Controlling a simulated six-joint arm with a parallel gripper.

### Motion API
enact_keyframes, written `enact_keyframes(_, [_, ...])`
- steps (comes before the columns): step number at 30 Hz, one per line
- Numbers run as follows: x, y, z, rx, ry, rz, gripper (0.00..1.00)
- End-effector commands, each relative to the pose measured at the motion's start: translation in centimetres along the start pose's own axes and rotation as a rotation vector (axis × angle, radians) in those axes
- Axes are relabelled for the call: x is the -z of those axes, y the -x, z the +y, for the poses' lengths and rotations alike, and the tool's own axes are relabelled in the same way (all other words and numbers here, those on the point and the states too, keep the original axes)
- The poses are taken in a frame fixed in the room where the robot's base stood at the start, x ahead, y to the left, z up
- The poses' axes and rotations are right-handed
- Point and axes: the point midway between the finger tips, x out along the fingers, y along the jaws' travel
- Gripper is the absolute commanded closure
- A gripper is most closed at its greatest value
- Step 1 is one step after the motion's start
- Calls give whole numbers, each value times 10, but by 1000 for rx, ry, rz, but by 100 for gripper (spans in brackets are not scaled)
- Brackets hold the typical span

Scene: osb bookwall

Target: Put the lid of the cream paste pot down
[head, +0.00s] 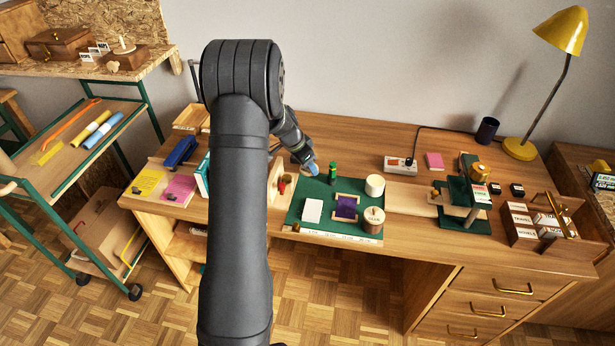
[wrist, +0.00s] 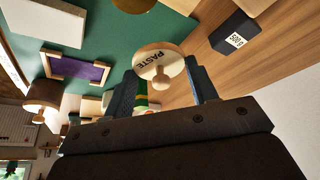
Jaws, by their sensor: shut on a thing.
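My gripper (head: 311,168) is over the back left part of the green mat (head: 318,192). In the wrist view its two fingers are closed on the pale wooden lid (wrist: 150,57), a round disc with a knob, marked PASTE. I cannot tell whether the lid touches anything beneath it. The cream pot (head: 375,187) stands upright at the back right of the mat, apart from my gripper, with no knobbed lid showing on it. In the head view the lid is mostly hidden by my gripper.
A green bottle (head: 332,173) stands close to the right of my gripper. The mat also holds a white card (head: 313,210), a framed purple piece (head: 346,207) and a wooden-lidded pot (head: 374,221). A dark labelled block (wrist: 233,38) sits on the wood in the wrist view.

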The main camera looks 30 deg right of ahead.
Motion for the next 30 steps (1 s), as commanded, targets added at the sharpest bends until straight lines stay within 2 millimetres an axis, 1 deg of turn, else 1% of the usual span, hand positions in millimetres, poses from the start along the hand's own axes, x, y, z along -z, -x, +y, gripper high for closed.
enact_keyframes(1, [-4,-9,0,-2,2,-2,69])
enact_keyframes(5, [-8,-20,0,0,1,0,69])
enact_keyframes(12, [-20,-48,0,-1,1,0,69])
enact_keyframes(23, [-21,-52,0,1,1,0,69])
enact_keyframes(24, [-21,-53,0,1,1,1,44])
enact_keyframes(27, [-21,-52,0,1,1,1,25])
enact_keyframes(30, [-21,-52,0,1,1,1,25])
